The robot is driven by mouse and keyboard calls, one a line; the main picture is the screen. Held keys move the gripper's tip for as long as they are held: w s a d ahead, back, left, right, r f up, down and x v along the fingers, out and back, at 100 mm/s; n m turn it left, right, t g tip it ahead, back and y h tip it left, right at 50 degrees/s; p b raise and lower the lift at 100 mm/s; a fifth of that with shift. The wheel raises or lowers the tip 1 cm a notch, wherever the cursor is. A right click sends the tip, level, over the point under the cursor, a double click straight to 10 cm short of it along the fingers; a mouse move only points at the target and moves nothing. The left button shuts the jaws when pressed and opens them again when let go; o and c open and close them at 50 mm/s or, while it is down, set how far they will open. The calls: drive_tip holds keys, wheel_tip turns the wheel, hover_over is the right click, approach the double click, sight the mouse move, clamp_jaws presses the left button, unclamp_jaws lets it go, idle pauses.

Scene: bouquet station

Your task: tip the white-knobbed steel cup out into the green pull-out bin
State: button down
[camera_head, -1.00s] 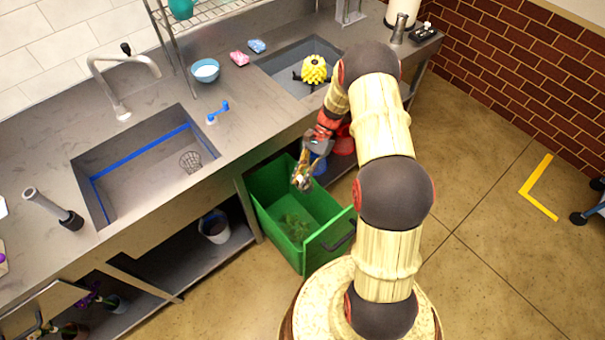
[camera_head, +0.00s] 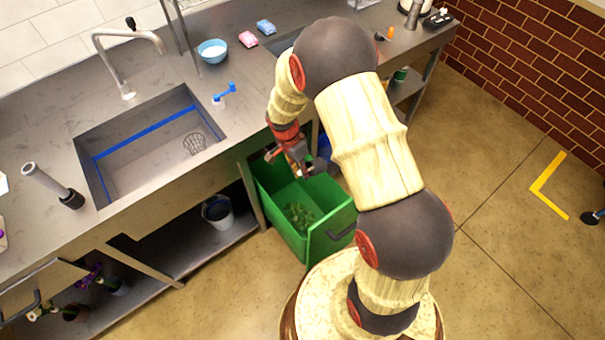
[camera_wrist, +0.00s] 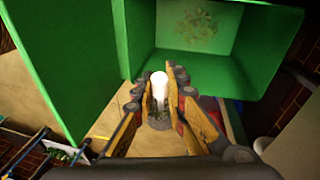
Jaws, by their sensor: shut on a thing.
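The green pull-out bin (camera_head: 287,237) stands pulled out below the counter, with leafy green scraps (camera_head: 298,214) on its floor. My gripper (camera_head: 308,170) is over the back part of the bin opening. In the wrist view my gripper (camera_wrist: 160,100) is shut on the steel cup's white knob (camera_wrist: 159,84), which stands between its fingers. The cup's body is mostly hidden by the fingers, so I cannot tell its tilt or contents. The bin's green wall (camera_wrist: 75,60) fills the upper part of that view, with the scraps (camera_wrist: 198,28) beyond the knob.
The counter edge runs just behind the bin. A sink (camera_head: 150,150) with a faucet (camera_head: 128,60) lies to the left. A blue bowl (camera_head: 212,51) and pink and blue sponges (camera_head: 248,39) sit on the counter. A bucket (camera_head: 218,213) stands on the lower shelf.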

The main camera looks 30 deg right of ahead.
drive_tip(key=shift+a+f+h+b, duration=0.25)
drive_tip(key=shift+f+h+b, duration=0.55)
drive_tip(key=shift+b, duration=1.4)
drive_tip(key=h+b, duration=0.1)
drive_tip(key=b, duration=0.2)
drive_tip(key=h+b, duration=0.2)
drive_tip(key=b, duration=0.1)
drive_tip(key=shift+d+f+t, duration=0.1)
drive_tip(key=shift+f+t, duration=0.1)
drive_tip(key=shift+t, duration=0.2)
drive_tip(key=shift+d+f+m+t+h+b, duration=0.15)
drive_tip(key=shift+f+m+h+b, duration=0.15)
drive_tip(key=shift+h, duration=0.7)
drive_tip(key=shift+a+f+m+t+h+b, duration=0.1)
drive_tip(key=shift+f+t+h+b, duration=0.2)
drive_tip(key=shift+h, duration=0.7)
drive_tip(key=shift+w+r, duration=0.1)
